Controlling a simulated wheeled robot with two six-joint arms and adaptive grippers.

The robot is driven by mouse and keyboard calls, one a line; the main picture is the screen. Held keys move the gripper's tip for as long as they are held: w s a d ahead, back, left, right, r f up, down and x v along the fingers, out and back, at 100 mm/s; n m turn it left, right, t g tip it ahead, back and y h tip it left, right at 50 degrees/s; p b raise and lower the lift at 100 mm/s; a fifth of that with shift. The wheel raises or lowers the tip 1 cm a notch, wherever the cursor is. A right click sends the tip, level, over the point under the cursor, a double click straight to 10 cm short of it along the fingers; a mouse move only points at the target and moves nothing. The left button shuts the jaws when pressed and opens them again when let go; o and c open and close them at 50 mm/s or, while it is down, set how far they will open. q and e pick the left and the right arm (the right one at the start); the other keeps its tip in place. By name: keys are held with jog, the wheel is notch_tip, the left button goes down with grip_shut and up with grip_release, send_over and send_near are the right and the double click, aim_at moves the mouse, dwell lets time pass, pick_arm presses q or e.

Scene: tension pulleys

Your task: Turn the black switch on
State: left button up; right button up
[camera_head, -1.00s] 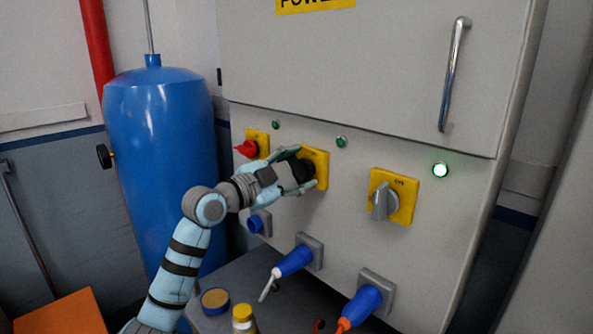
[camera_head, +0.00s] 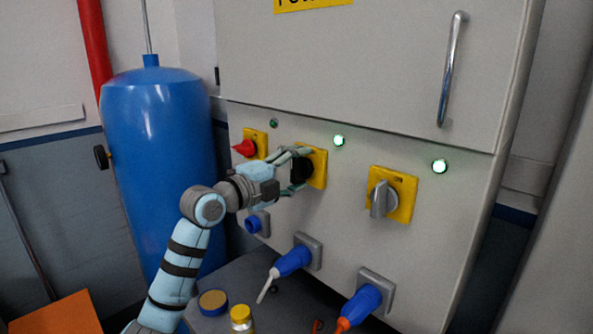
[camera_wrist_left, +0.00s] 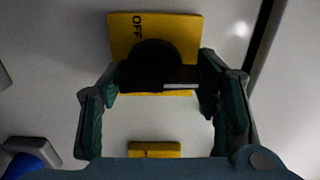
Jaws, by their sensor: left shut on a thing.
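The black switch (camera_head: 302,169) is a round knob on a yellow plate on the front of a grey cabinet. In the left wrist view the black switch (camera_wrist_left: 158,62) has a pale mark on its near edge, and "OFF" shows on the yellow plate (camera_wrist_left: 188,34) behind it. My left gripper (camera_head: 297,172) is shut on the black switch, with a finger on each side; the fingers (camera_wrist_left: 160,80) also show in the wrist view and partly cover the plate. The green light (camera_head: 338,140) above the switch is lit. My right gripper is not in view.
A red switch (camera_head: 244,148) is to the left, its light (camera_head: 273,123) dark. A grey switch (camera_head: 383,199) is to the right, its light (camera_head: 440,166) lit. Blue plugs (camera_head: 292,261) stick out below, above a dark surface with small jars (camera_head: 241,318). A blue tank (camera_head: 158,170) stands left.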

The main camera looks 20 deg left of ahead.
pick_arm(q)
jog(key=shift+f, duration=0.1)
dwell(0.5)
jog(key=o, duration=1.2)
jog(key=shift+c, duration=0.2)
jog(key=v, duration=1.2)
jog(key=shift+a, duration=0.1)
